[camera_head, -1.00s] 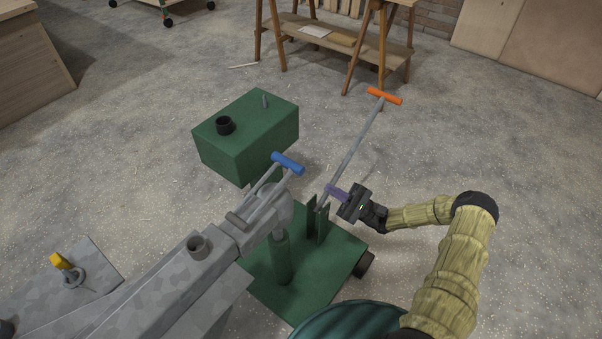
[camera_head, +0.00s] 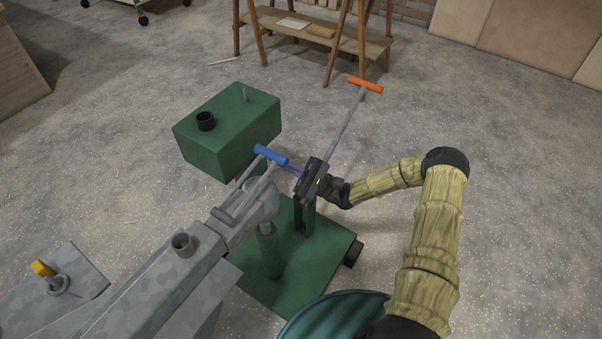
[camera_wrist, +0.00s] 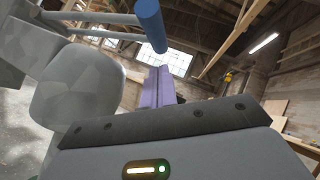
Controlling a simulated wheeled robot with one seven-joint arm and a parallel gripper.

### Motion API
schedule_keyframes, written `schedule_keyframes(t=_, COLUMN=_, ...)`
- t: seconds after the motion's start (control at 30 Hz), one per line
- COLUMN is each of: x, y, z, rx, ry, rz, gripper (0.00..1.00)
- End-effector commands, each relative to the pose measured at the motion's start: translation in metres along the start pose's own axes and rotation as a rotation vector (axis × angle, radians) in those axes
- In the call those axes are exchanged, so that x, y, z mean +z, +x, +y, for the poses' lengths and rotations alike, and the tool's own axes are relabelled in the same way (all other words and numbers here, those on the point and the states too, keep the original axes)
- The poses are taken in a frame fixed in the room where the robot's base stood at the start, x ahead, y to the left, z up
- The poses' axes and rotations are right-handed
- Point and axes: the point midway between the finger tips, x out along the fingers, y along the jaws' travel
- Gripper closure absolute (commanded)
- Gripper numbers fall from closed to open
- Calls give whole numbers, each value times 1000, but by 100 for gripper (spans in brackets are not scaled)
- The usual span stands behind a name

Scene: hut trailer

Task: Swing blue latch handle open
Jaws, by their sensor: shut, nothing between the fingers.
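The blue latch handle (camera_head: 270,155) is a short blue bar on thin grey rods at the front of the grey trailer coupler (camera_head: 262,200). My gripper (camera_head: 289,167) is shut and empty, with its purple fingers pointing left, close to the right end of the blue bar. In the wrist view the blue handle (camera_wrist: 151,25) hangs at the top, just above and left of the purple fingertips (camera_wrist: 157,75). I cannot tell whether the fingers touch the bar.
A grey lever with an orange grip (camera_head: 365,85) rises behind my gripper from the green jack base (camera_head: 318,270). A green box (camera_head: 228,130) stands left of the handle. A wooden trestle (camera_head: 320,38) is at the back. The floor to the right is clear.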

Motion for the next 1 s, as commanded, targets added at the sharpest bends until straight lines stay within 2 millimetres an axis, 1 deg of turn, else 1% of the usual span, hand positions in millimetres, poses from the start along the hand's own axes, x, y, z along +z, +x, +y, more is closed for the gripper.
schedule_keyframes(t=0.1, x=12, y=10, z=0, rx=1, ry=0, rz=1, gripper=100)
schedule_keyframes(t=0.27, x=21, y=19, z=0, rx=0, ry=-1, rz=2, gripper=100)
schedule_keyframes(t=0.67, x=23, y=21, z=-1, rx=0, ry=-3, rz=3, gripper=100)
schedule_keyframes(t=0.9, x=28, y=22, z=-9, rx=15, ry=-29, rz=9, gripper=100)
schedule_keyframes(t=1.0, x=29, y=24, z=-9, rx=26, ry=-36, rz=7, gripper=100)
